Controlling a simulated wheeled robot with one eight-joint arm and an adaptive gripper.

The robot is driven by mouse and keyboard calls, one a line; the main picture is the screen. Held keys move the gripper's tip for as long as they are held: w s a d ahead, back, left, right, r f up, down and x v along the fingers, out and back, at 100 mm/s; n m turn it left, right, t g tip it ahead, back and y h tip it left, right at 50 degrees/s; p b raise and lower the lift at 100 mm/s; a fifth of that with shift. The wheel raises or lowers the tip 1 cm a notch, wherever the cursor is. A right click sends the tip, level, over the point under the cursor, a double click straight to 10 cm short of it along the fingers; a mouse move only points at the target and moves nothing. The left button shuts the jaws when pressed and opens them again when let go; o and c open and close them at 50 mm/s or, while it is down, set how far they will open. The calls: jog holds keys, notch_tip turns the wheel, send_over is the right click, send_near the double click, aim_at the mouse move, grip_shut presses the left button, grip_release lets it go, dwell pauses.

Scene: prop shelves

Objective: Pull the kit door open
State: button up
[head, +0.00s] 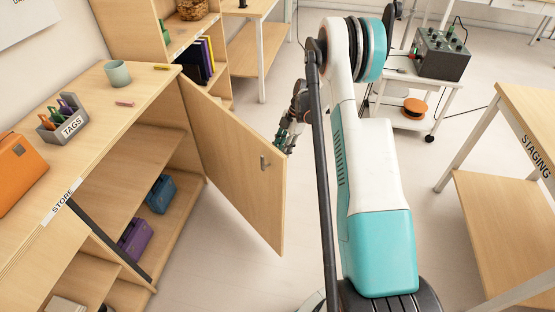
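The light wooden kit door (235,165) stands swung out from the far end of the store cabinet (110,100), and the shelves inside show. A small grey handle (265,162) sits near its free edge, on the face toward the camera. My gripper (284,141) is at the door's upper free corner, on its far side. The door partly hides the fingertips, so I cannot tell whether they touch it or are open or shut. A blue case (160,194) and a purple case (135,238) sit on the cabinet's lower shelf.
On the cabinet top are a grey tags caddy (63,131), a cup (117,73) and an orange case (17,168). A staging table (510,215) stands at right, a trolley (420,112) at back right. Floor beyond the door is clear.

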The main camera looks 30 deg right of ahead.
jog(key=v, duration=0.3)
jog(key=shift+r, duration=0.15)
jog(key=shift+c, duration=0.2)
